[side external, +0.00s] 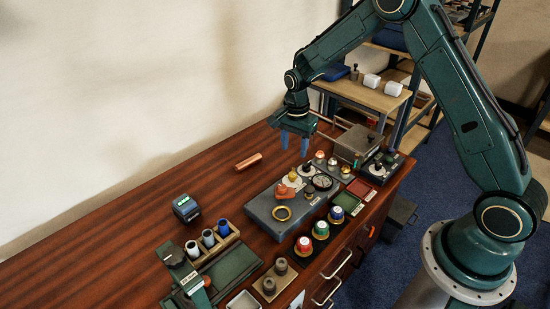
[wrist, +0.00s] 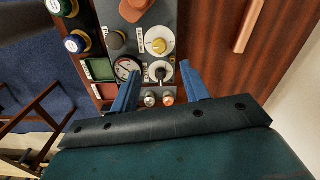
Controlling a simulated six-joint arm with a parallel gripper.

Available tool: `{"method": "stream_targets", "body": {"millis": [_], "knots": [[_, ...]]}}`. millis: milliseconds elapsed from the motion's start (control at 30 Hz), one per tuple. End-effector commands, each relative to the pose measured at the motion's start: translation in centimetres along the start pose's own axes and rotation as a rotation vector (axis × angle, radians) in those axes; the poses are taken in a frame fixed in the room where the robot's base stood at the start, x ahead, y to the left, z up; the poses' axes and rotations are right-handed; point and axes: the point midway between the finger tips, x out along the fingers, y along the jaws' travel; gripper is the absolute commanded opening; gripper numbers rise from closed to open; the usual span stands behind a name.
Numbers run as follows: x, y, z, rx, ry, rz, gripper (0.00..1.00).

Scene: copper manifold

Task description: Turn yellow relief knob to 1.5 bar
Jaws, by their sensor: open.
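The yellow relief knob (wrist: 158,46) sits on a round white dial on the grey manifold panel (side external: 262,207). In the side external view the knob (side external: 292,178) is small, and its setting cannot be read. A pressure gauge (wrist: 124,68) with a white face lies beside it; its reading is too small to tell. A black knob on a white dial (wrist: 160,73) is next to the yellow one. My gripper (side external: 295,141) is open and empty above the back end of the panel. In the wrist view its blue fingers (wrist: 160,86) spread either side of the black knob; the yellow knob lies beyond the fingertips.
An orange part (wrist: 134,8) stands close to the yellow knob. Two small capped fittings (wrist: 158,98) lie between my fingers' bases. A copper tube (side external: 249,161) lies loose on the wooden bench. A grey box (side external: 360,143) stands right of my gripper.

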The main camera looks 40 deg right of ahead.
Motion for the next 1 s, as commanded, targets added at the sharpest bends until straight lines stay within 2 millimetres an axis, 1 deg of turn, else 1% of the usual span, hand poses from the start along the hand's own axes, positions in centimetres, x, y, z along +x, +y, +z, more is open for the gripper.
{"method": "stream_targets", "body": {"millis": [33, 300, 533, 733, 1000], "knots": [[0.9, 0.1, 0.0, 0.000, -0.001, 0.004, 0.46], [5.1, 0.1, 0.0, 0.000, -0.001, 0.003, 0.46], [8.1, 0.1, 0.0, 0.000, -0.001, 0.003, 0.46], [9.5, 0.1, 0.0, 0.000, -0.001, 0.002, 0.46], [9.8, 0.0, 0.0, 0.000, 0.000, -0.001, 0.46]]}}
